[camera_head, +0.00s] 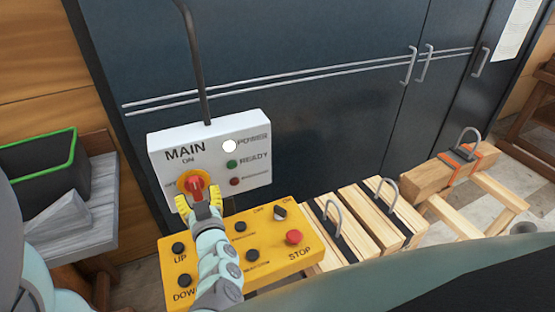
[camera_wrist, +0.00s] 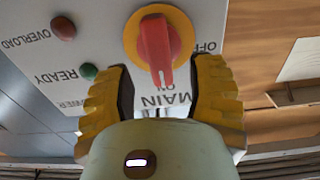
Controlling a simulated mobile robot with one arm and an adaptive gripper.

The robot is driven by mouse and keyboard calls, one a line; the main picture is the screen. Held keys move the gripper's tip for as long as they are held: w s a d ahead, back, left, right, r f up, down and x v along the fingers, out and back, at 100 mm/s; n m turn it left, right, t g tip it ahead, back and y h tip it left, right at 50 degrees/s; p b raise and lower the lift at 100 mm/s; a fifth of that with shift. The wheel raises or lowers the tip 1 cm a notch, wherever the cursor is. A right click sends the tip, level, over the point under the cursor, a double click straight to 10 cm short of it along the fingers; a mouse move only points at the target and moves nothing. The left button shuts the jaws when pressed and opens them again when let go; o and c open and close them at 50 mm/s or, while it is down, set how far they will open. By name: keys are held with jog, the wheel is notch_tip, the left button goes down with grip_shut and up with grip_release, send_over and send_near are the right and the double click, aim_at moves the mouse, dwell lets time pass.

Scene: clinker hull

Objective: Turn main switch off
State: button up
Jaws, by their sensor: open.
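The main switch (camera_head: 195,186) is a red handle on a yellow disc on the front of a white panel (camera_head: 255,150). It also shows upside down in the wrist view (camera_wrist: 156,48), where the handle points towards the ON mark. The OFF mark is off to one side, to the right in the wrist view. My gripper (camera_head: 203,200) is at the switch. Its yellow fingers (camera_wrist: 160,82) are open, one on each side of the handle's tip, with gaps visible in the wrist view. The handle is partly hidden in the head view.
The panel has a bright white POWER lamp (camera_head: 229,146), a green READY lamp (camera_head: 231,163) and a red lamp (camera_head: 234,181). Below is a yellow control box (camera_head: 270,262) with buttons and a red STOP button (camera_head: 293,237). Wooden blocks (camera_head: 345,225) stand right; a grey shelf (camera_head: 80,205) is left.

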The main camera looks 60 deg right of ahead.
aim_at(196, 191)
jog(key=shift+p+x, duration=0.4)
jog(key=shift+x, duration=1.4)
jog(key=shift+o, duration=0.4)
grip_shut()
